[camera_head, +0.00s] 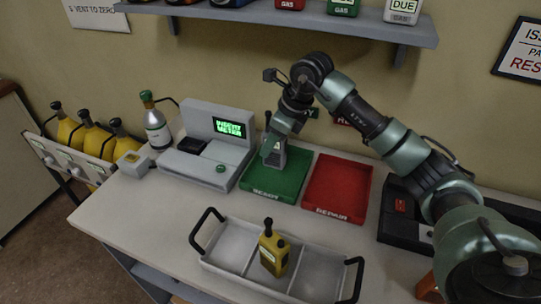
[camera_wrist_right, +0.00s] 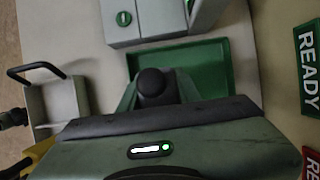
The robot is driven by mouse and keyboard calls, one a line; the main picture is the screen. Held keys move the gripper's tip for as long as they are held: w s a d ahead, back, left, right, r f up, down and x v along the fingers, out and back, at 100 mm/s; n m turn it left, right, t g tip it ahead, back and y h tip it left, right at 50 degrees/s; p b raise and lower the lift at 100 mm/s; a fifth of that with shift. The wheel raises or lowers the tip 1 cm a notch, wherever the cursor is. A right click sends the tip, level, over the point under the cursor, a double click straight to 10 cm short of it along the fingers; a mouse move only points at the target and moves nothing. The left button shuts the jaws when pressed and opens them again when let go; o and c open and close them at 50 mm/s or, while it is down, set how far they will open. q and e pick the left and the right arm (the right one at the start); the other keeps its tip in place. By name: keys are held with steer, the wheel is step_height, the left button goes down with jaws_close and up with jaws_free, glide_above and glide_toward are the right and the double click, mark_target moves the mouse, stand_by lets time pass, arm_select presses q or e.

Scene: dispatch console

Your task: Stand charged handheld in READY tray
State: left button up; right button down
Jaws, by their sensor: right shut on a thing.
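The green READY tray (camera_head: 290,183) lies on the desk beside the grey console, and part of it shows in the right wrist view (camera_wrist_right: 215,60). My right gripper (camera_head: 272,152) points down over this tray, shut on a handheld. The handheld's dark rounded top (camera_wrist_right: 155,82) shows between the fingers in the right wrist view; most of its body is hidden. I cannot tell whether it touches the tray floor. Another handheld, yellow with a black knob (camera_head: 273,252), stands in the grey carrier (camera_head: 228,263) at the front. My left gripper is not in view.
A red REPAIR tray (camera_head: 338,188) lies right of the green tray. The grey console (camera_head: 205,172) with a lit green screen stands left. A green-topped bottle (camera_head: 156,125) and a rack of yellow cylinders (camera_head: 95,140) are further left. A shelf (camera_head: 300,18) hangs above. The front-left desk is clear.

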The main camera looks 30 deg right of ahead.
mark_target(270, 161)
step_height(270, 161, down, 3)
steer(key=shift+s+a+r+p, duration=0.15)
steer(key=shift+r+p, duration=0.05)
steer(key=shift+p, duration=0.1)
step_height(270, 161, down, 3)
steer(key=shift+p, duration=0.9)
steer(key=shift+w+f, duration=0.2)
steer(key=shift+f, duration=0.1)
steer(key=shift+f+b, duration=0.2)
steer(key=shift+b, duration=0.15)
steer(key=c, duration=1)
jaws_free()
steer(key=shift+r, duration=0.1)
steer(key=shift+r, duration=0.1)
